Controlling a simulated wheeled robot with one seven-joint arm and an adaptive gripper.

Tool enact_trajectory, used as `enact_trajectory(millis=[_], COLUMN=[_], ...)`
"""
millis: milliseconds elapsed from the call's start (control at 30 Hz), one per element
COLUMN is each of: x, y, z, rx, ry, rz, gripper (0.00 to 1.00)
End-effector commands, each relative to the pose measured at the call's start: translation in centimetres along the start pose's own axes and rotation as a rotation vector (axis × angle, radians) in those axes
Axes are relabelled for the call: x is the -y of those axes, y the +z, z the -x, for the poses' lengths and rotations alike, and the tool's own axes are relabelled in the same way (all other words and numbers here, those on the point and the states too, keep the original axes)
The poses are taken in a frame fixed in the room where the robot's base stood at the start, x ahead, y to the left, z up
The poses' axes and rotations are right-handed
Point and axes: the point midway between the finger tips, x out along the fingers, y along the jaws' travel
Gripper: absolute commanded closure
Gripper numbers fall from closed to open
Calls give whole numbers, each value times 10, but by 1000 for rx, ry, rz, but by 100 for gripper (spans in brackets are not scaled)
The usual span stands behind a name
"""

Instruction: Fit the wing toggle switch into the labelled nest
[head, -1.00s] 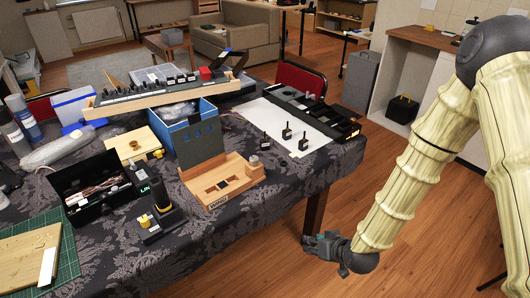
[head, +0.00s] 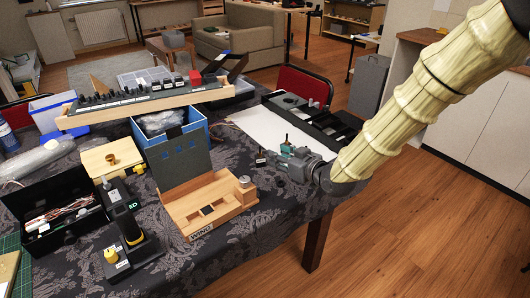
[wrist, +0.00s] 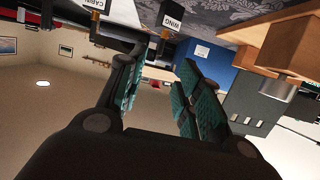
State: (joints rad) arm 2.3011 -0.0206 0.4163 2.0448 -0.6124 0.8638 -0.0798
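The wing toggle switch, a small black block with a white WING label (wrist: 173,22), stands just beyond my fingertips in the wrist view. It is probably the dark toggle (head: 261,158) left of my gripper in the head view. My gripper (head: 284,156) is at the table's right edge, low over the white sheet. In the wrist view its teal-padded fingers (wrist: 157,82) are spread apart with nothing between them. The wooden nest block (head: 215,207) bears a WING label (head: 200,231) at its front, with a dark square recess (head: 208,210) in its top.
A CABIN-labelled switch (wrist: 97,5) stands beside the wing one. Another toggle (head: 287,144) is close behind my gripper. A metal knob (head: 244,182) rises from the block's right end. A black tray (head: 315,119) borders the white sheet (head: 262,127).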

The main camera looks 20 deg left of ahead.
Motion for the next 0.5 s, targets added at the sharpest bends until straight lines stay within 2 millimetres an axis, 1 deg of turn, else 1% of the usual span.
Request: enact_trajectory(millis=[133, 400, 500], x=[1, 1, 2], y=[1, 1, 1], z=[-8, -44, -52], rx=[1, 1, 1], ry=[-1, -1, -1], rz=[0, 0, -1], gripper=[65, 65, 65])
